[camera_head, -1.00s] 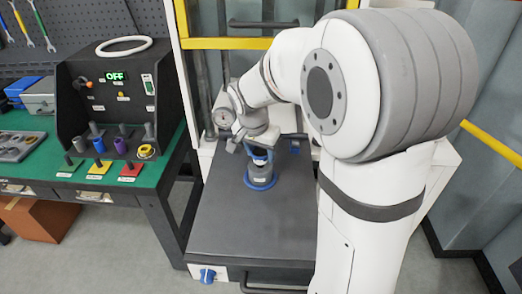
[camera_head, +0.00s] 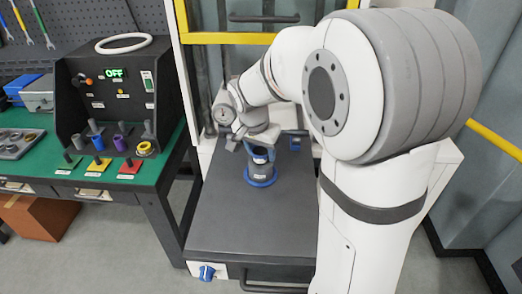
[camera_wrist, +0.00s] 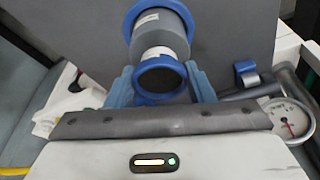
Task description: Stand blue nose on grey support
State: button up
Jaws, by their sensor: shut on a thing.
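The blue nose, a grey cylinder with blue rings and white labels, stands upright on the flat grey support (camera_head: 220,235) in the head view; its wide blue lower ring (camera_head: 261,178) appears to rest on the surface, though contact is hard to confirm. In the wrist view the nose (camera_wrist: 176,38) points away from me, its near blue-rimmed dark end between my blue fingers. My gripper (camera_wrist: 161,84) is shut on that near end. In the head view my gripper (camera_head: 259,155) is above the support, partly hidden by my wrist.
At the left, a green bench (camera_head: 40,165) carries a black control box (camera_head: 122,90) reading OFF and several coloured parts on plates. A round gauge (camera_wrist: 290,120) is close to my gripper at the right of the wrist view. The front of the support is clear.

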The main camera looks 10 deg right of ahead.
jog(key=shift+f+b, duration=0.3)
dwell(0.5)
jog(key=o, duration=0.8)
jog(key=shift+o, duration=0.4)
jog(key=o, duration=0.5)
jog(key=shift+c, duration=0.2)
jog(key=shift+r, duration=0.15)
jog(key=shift+r+p, duration=2.35)
jog(key=shift+r, duration=1.45)
jog(key=shift+f, duration=0.1)
